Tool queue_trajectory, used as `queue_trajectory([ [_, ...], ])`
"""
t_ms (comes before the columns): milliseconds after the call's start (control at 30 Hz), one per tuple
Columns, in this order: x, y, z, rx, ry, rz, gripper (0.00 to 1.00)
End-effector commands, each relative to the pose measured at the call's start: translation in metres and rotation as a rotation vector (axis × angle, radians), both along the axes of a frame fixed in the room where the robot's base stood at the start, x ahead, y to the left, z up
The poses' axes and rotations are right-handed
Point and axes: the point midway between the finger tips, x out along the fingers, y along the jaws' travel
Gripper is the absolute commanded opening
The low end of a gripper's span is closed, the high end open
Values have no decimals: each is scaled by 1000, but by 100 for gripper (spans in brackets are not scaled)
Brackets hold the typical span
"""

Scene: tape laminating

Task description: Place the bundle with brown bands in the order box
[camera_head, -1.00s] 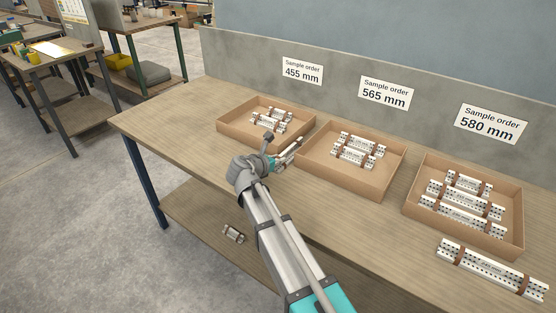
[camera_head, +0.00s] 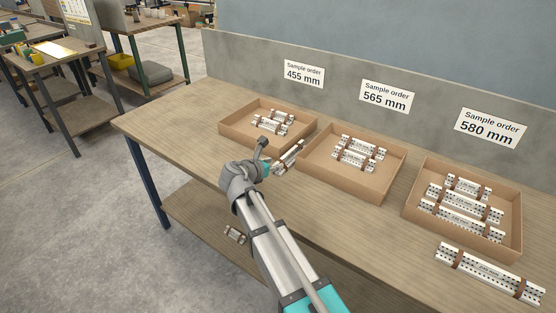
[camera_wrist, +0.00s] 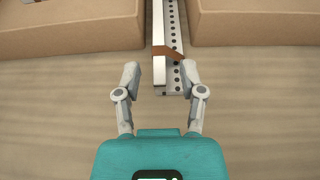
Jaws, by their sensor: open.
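A white perforated bundle with a brown band (camera_wrist: 168,50) lies on the table between two boxes; in the head view the bundle (camera_head: 291,155) sits between the 455 mm and 565 mm boxes. My gripper (camera_wrist: 165,78) is open, its two fingers on either side of the bundle's near end. In the head view my gripper (camera_head: 277,166) is partly hidden by my wrist. Order boxes stand under their signs: 455 mm (camera_head: 232,132), 565 mm (camera_head: 325,178) and 580 mm (camera_head: 440,236). Each holds brown-banded bundles. Another brown-banded bundle (camera_head: 488,271) lies at the front right.
The wooden table (camera_head: 165,120) is clear at its left end. A grey back panel (camera_head: 240,70) with signs runs behind the boxes. A small banded bundle (camera_head: 235,234) lies on the lower shelf (camera_head: 190,210). Other workbenches stand at the far left.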

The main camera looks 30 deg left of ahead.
Motion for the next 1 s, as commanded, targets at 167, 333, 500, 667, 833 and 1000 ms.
queue_trajectory([
  [167, -30, 2, 15, 1, 0, 2, 52],
  [333, -54, 4, 25, 0, 0, 2, 52],
  [500, -68, 5, 30, 1, 0, 1, 52],
  [667, -75, 6, 31, 1, 0, 0, 52],
  [833, -75, 6, 31, 1, 0, 0, 52],
  [1000, -75, 6, 31, 1, 0, 0, 52],
])
